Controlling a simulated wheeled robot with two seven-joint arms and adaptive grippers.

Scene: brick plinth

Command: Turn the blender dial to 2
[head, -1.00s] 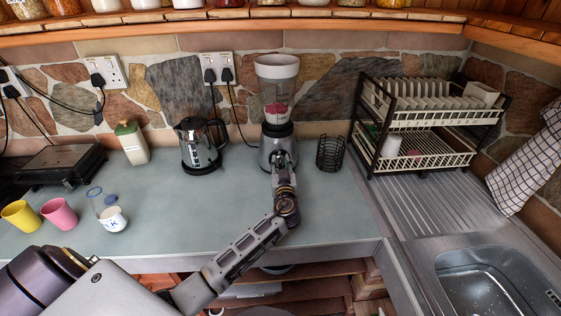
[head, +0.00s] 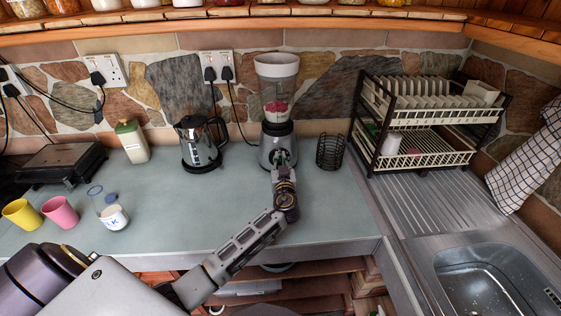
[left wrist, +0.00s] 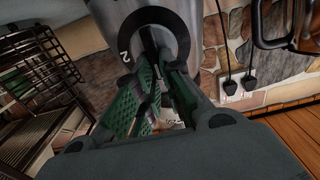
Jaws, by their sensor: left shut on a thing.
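The blender (head: 277,110) stands upright on the counter against the stone wall, with a silver base, a clear jar holding something red, and a pale top. My left arm reaches up to the front of its base, and my left gripper (head: 279,158) is at the dial there. In the left wrist view the dark dial ring (left wrist: 150,38) with a "2" on it shows on the blender base, and my left gripper (left wrist: 152,80) is shut on the dial's knob. The fingers partly hide the knob, so its exact pointing is hard to tell. My right gripper is not seen.
A kettle (head: 198,146) stands left of the blender and a black wire holder (head: 330,152) right of it. A dish rack (head: 420,150) and sink (head: 490,275) are at the right. Cups (head: 60,212) and a milk jar (head: 114,217) stand at the left; the middle counter is clear.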

